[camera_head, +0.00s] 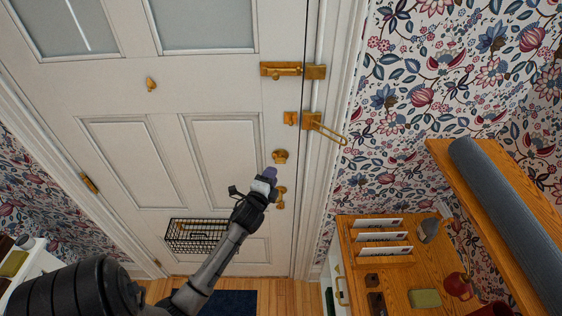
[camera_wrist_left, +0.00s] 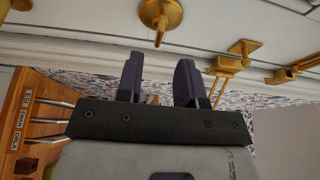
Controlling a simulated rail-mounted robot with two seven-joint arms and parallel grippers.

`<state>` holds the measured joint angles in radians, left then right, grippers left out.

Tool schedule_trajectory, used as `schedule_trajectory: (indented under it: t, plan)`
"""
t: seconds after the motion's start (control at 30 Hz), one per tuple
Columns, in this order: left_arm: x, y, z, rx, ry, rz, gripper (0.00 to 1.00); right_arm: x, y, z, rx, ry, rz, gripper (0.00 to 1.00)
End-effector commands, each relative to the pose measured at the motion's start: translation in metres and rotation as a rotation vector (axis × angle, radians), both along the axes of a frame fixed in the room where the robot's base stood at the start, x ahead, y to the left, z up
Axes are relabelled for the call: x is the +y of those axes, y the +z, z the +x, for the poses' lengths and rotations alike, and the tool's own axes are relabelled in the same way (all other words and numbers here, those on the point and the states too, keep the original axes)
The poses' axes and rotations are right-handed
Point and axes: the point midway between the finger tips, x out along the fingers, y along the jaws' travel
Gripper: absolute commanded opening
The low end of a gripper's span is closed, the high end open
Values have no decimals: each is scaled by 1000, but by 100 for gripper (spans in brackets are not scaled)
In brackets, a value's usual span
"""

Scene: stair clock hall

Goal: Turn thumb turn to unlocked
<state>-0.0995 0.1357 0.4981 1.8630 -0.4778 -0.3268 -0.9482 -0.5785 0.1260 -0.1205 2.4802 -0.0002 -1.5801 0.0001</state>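The brass thumb turn (camera_head: 280,156) is on the white door (camera_head: 160,105), near its right edge and above a brass door handle (camera_head: 281,197). In the left wrist view the thumb turn (camera_wrist_left: 161,13) is a round brass plate with a tab, at the top edge. My left gripper (camera_head: 270,174) is just below and left of the thumb turn in the head view. In the wrist view its two dark fingers (camera_wrist_left: 159,72) are apart with nothing between them, and they do not touch the thumb turn. My right gripper is not in view.
Above the thumb turn are a swing-bar latch (camera_head: 322,127) and a slide bolt (camera_head: 290,71). A wire basket (camera_head: 195,235) hangs on the door's lower part. A wooden cabinet (camera_head: 400,265) with letters in a rack stands at the right, below a wooden shelf (camera_head: 500,220).

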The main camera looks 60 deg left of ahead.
Motion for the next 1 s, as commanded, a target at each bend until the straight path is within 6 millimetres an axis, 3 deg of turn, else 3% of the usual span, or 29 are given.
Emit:
schedule_trajectory:
  t: [0.2,0.4,0.93,1.0]
  plan:
    - [23,2,31,0,1,-2,34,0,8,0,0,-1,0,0]
    - [36,1,49,0,1,-2,34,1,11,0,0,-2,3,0]
    - [43,0,58,0,0,-1,34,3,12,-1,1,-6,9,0]
    - [43,0,58,0,0,-1,29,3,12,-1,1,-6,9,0]
